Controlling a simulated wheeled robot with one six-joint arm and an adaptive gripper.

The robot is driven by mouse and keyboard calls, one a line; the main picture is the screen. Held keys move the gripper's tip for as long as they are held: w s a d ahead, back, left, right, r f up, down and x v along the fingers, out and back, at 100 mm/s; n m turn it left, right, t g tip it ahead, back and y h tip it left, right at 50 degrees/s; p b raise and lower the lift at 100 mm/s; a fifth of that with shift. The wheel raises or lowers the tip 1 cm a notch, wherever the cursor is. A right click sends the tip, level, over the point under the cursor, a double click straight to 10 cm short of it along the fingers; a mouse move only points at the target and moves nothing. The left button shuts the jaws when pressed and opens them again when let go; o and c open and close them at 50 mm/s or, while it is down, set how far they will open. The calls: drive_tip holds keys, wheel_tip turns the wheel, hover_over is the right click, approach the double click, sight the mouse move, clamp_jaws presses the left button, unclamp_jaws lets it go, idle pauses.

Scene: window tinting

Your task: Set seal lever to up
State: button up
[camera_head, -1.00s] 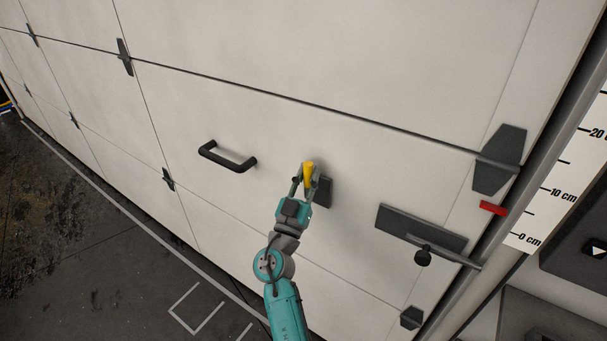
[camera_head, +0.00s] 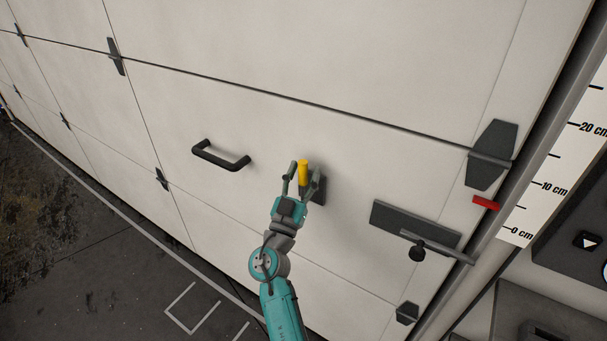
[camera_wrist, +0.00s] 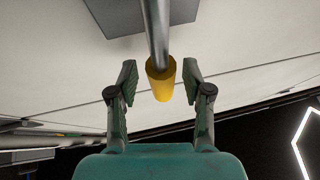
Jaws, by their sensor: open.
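The seal lever has a yellow grip (camera_head: 303,173) on a metal rod, mounted at a dark plate (camera_head: 319,190) on the white panelled door. In the head view the yellow grip looks nearly upright. My gripper (camera_head: 304,172) is open, with one finger on each side of the grip. In the wrist view the yellow grip (camera_wrist: 161,82) lies between the open fingers of my gripper (camera_wrist: 161,76), with visible gaps on both sides. The rod (camera_wrist: 156,28) runs from it toward the plate (camera_wrist: 118,18). My fingers partly cover the plate in the head view.
A black pull handle (camera_head: 221,156) is left of the lever. A dark latch plate with a black knob (camera_head: 417,253) is to the right. A red marker (camera_head: 485,202) and a centimetre scale (camera_head: 545,190) stand at the door's right edge.

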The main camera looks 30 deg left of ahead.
drive_tip(key=v, duration=1.2)
drive_tip(key=s+d+f+n+g, duration=0.15)
drive_tip(key=d+f+g, duration=0.35)
drive_tip(key=d+f, duration=1.3)
drive_tip(key=s+d+f+n+g, duration=0.1)
drive_tip(key=s+d+f+g, duration=0.1)
drive_tip(key=s+d+f, duration=0.4)
drive_tip(key=s+d+f+n+g, duration=0.15)
drive_tip(key=s+d, duration=0.25)
drive_tip(key=d, duration=0.4)
drive_tip(key=s+d+r+m+g, duration=0.1)
drive_tip(key=s+d, duration=0.3)
drive_tip(key=s, duration=0.4)
drive_tip(key=s+d+m, duration=0.1)
drive_tip(key=s+d, duration=0.4)
drive_tip(key=s, duration=0.3)
drive_tip(key=s+d+r+m+h, duration=0.1)
drive_tip(key=s+d+r, duration=0.1)
drive_tip(key=s+r, duration=0.4)
drive_tip(key=s+d+r+m+h, duration=0.1)
drive_tip(key=s+d+r+m, duration=0.1)
drive_tip(key=s+r, duration=0.3)
wheel_tip(320, 180, up, 2)
drive_tip(key=shift+s+d+r+t, duration=0.15)
drive_tip(key=shift+s+d+t, duration=0.2)
drive_tip(key=shift+s+t, duration=0.1)
